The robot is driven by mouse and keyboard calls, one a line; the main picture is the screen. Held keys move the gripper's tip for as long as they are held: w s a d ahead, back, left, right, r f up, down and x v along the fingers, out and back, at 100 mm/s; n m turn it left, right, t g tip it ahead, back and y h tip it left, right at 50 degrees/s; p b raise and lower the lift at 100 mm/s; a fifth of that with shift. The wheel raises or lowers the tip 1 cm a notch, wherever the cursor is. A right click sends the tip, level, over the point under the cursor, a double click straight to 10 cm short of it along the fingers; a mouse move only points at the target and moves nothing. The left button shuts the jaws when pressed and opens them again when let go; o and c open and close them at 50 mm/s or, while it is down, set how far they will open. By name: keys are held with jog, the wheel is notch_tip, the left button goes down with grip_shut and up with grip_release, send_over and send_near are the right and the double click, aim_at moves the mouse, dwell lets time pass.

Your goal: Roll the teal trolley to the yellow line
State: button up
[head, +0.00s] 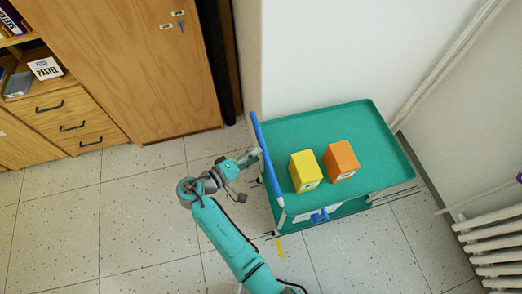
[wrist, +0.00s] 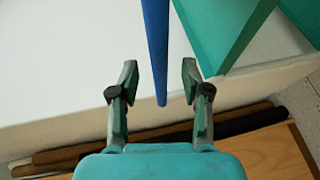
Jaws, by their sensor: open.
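The teal trolley (head: 385,128) stands against the white wall at the right of the head view. A blue handle bar (head: 266,150) runs along its left end. In the wrist view the blue handle bar (wrist: 157,45) shows between the two fingers, with a gap on each side. My gripper (head: 252,156) is open beside the bar; its fingers (wrist: 160,75) are apart and not closed on it. Whether the bar lies fully within their depth is unclear.
A yellow box (head: 304,171) and an orange box (head: 341,160) stand on the trolley's top. Wooden cabinets (head: 130,70) line the back left. A white radiator (head: 490,245) is at the right edge. The tiled floor (head: 140,215) at left is clear.

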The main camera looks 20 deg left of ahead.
jog(key=shift+v, duration=1.6)
